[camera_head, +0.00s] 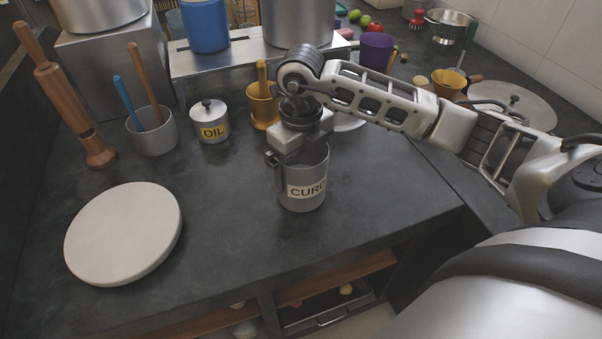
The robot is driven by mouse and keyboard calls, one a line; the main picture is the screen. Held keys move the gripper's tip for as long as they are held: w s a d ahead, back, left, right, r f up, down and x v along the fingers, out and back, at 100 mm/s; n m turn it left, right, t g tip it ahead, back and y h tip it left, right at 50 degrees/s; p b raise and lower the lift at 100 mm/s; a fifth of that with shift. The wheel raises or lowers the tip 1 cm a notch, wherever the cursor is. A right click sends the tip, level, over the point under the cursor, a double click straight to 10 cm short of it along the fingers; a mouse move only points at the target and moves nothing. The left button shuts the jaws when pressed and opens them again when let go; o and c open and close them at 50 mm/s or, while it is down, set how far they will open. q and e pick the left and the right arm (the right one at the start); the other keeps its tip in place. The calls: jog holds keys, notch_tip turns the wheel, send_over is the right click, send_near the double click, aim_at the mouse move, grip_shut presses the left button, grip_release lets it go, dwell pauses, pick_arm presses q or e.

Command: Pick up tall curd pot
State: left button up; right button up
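The tall curd pot (303,195) is a grey steel cylinder with a handle on its left side and a pale "CURD" label. It stands upright on the dark counter, right of the middle. My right arm reaches in from the right, and my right gripper (303,148) points down at the pot's mouth. Its fingers are at or inside the rim, so I cannot tell whether they are open or shut on it. The pot's top is partly hidden by the gripper. My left gripper is not in view.
A round pale board (124,234) lies at the front left. An oil canister (210,121), a brass mortar (264,105) and a grey utensil cup (153,132) stand behind. A wooden rolling pin (70,100) stands at the far left. The counter between board and pot is clear.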

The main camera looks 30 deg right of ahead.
jog(key=shift+f, duration=0.55)
jog(key=c, duration=1.2)
jog(key=shift+r, duration=0.15)
jog(key=shift+r, duration=0.95)
jog(key=s+a+r, duration=0.2)
jog(key=s+r, duration=0.3)
jog(key=s, duration=0.1)
jog(key=s+a+r, duration=0.2)
jog(key=s+r, duration=0.4)
jog(key=s, duration=0.1)
jog(key=shift+a, duration=0.25)
